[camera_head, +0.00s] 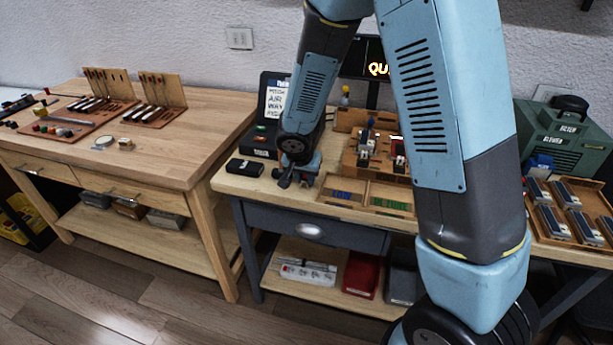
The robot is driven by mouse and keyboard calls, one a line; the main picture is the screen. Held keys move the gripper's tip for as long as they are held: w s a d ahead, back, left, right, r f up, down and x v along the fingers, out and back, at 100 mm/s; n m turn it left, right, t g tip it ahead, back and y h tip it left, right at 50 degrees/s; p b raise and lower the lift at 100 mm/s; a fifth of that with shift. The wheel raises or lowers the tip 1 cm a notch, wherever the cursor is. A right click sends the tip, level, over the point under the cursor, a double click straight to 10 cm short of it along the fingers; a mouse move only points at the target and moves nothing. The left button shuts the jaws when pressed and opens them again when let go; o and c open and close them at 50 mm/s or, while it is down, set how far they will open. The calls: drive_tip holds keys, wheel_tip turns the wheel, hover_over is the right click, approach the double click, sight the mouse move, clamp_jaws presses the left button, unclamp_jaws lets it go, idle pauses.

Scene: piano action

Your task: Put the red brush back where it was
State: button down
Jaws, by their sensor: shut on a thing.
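I cannot pick out the red brush for certain. A red piece (399,152) shows in the wooden stand (352,160) to the right of my gripper, partly hidden by my arm, and I cannot tell what it is.
A small black box (245,167) lies left of my gripper. A black case with a sign (277,100) stands behind it. A divided wooden tray (342,197) is to the right. A green blower (565,135) stands far right. Another wooden bench (190,150) is left.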

drive_tip(key=c, duration=0.9)
unclamp_jaws()
drive_tip(key=shift+c, duration=0.2)
drive_tip(key=v, duration=1.2)
drive_tip(key=s+d+r+n, duration=0.1)
drive_tip(key=s+d+r, duration=0.5)
drive_tip(key=d+r, duration=0.25)
drive_tip(key=s+d+r+n, duration=0.1)
drive_tip(key=s+d+r, duration=0.65)
drive_tip(key=d, duration=0.25)
drive_tip(key=s+d+r+n+t+y, duration=0.1)
drive_tip(key=s+d+r+n, duration=0.1)
drive_tip(key=s, duration=0.5)
drive_tip(key=shift+s+d+r+y, duration=0.15)
drive_tip(key=shift+r+y, duration=0.15)
drive_tip(key=shift+r, duration=0.1)
